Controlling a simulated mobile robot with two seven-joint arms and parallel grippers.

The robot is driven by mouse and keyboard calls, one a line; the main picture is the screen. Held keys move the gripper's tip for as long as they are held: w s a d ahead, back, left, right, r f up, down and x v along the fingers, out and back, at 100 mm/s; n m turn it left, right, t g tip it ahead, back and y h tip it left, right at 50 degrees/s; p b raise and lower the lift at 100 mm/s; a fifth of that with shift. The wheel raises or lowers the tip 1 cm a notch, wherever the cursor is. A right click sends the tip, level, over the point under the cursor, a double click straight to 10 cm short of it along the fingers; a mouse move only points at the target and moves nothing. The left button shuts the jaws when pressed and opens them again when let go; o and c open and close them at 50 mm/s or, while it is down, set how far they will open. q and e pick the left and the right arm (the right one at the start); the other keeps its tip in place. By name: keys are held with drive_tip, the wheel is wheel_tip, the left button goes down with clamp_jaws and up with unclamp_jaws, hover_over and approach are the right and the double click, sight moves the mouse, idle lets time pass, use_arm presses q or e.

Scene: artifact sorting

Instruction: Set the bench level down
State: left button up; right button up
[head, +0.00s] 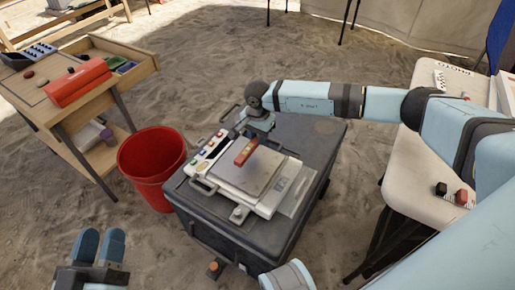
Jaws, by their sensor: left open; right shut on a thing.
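The bench level looks to be the small red-brown bar (246,152) with a pale end. My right gripper (252,138) is shut on it, over the flat grey plate (252,178) of a white device on the dark case. I cannot tell if the bar touches the plate. The gripper's fingers are small and partly hidden by its own wrist. My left gripper (98,246) is open and empty at the lower left, away from the case.
The dark case (310,140) stands on sand. A red bucket (150,165) stands left of it. A wooden table with a red box (78,82) is at the upper left. A pale table (420,180) with small items is at the right, under my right arm.

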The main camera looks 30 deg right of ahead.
sight(258, 151)
use_arm(q)
drive_tip(key=shift+d+f+g+b, duration=0.1)
drive_tip(key=shift+f+g+b, duration=0.3)
drive_tip(key=shift+f+b, duration=0.45)
use_arm(e)
drive_tip(key=shift+f, duration=2.3)
use_arm(q)
drive_tip(key=shift+f, duration=0.1)
use_arm(e)
drive_tip(key=shift+f, duration=0.15)
drive_tip(key=o, duration=0.9)
use_arm(q)
drive_tip(key=shift+f, duration=0.2)
use_arm(e)
drive_tip(key=shift+r+p, duration=0.3)
wheel_tip(258, 151, up, 11)
drive_tip(key=p, duration=0.3)
drive_tip(key=shift+f, duration=0.2)
use_arm(q)
drive_tip(key=shift+a+r+t, duration=0.2)
drive_tip(key=shift+r+t, duration=0.05)
drive_tip(key=shift+r, duration=0.55)
drive_tip(key=shift+a+r+t, duration=0.15)
drive_tip(key=shift+r+t, duration=0.1)
drive_tip(key=shift+r, duration=0.5)
use_arm(e)
drive_tip(key=shift+r, duration=0.55)
